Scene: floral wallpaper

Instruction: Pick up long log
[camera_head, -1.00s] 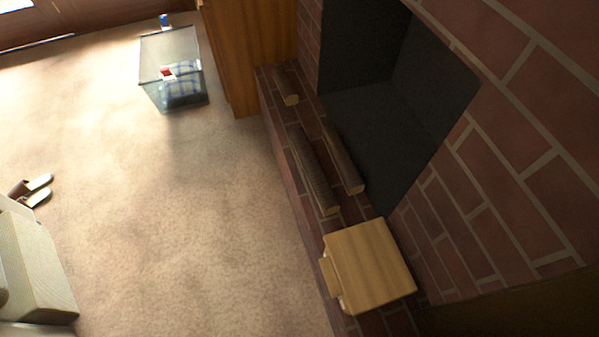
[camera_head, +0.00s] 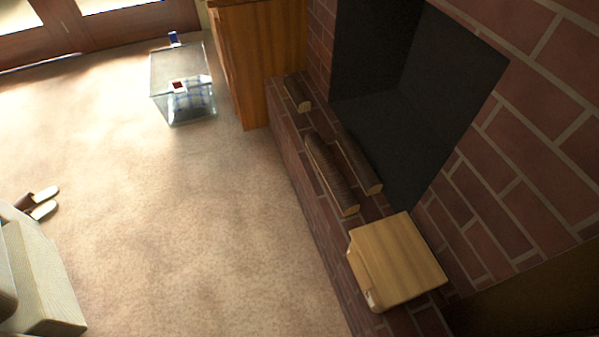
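Three logs lie on the brick hearth ledge in front of the dark fireplace opening. The log nearest the ledge's outer edge (camera_head: 331,174) looks the longest, with dark bark and a pale cut end. A second long log (camera_head: 359,164) lies beside it, closer to the firebox. A short log (camera_head: 297,94) lies farther back on the ledge, near the wooden cabinet. My gripper is not in view.
A wooden box (camera_head: 396,262) stands on the near end of the ledge (camera_head: 318,208). A glass-sided table (camera_head: 183,85) stands on the carpet at the back. A wooden cabinet (camera_head: 243,65) adjoins the hearth. Slippers (camera_head: 40,203) and pale furniture (camera_head: 40,280) are at left. Carpet between is clear.

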